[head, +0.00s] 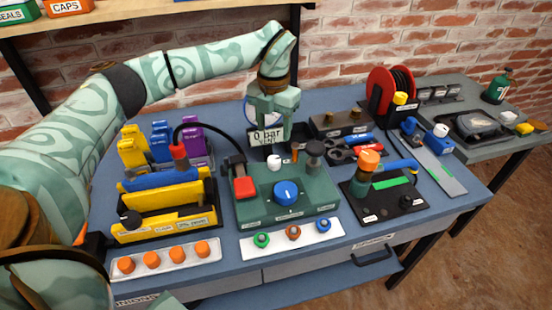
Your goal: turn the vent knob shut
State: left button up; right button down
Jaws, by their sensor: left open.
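A green test block (325,202) stands in the middle of the blue bench. It carries a large blue knob (286,192) with a white pointer mark, a small white knob (274,162) and a dark knob (315,149). The labels are too small to tell which one is the vent knob. My left gripper (276,132) points down above the back of the block, open and apparently empty. It is behind and above the blue knob, apart from it. It partly hides a round gauge and a white "0 bar" sign (267,137). My right gripper is not in view.
A yellow and blue rack (165,207) stands left of the block, with a black hose arching over to a red connector (244,187). A dark fixture with an orange cap (370,160) stands right. Trays of orange caps (166,261) and coloured fittings (293,237) line the front.

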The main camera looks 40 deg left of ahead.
aim_at(274, 159)
pick_arm(q)
notch_tip(274, 159, down, 10)
jog(key=b, duration=0.2)
jog(key=shift+f+b, duration=0.2)
jog(key=shift+b, duration=0.2)
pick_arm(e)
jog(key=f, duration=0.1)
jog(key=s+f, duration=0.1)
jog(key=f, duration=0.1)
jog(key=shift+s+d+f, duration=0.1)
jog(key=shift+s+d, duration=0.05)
pick_arm(q)
jog(key=c, duration=1)
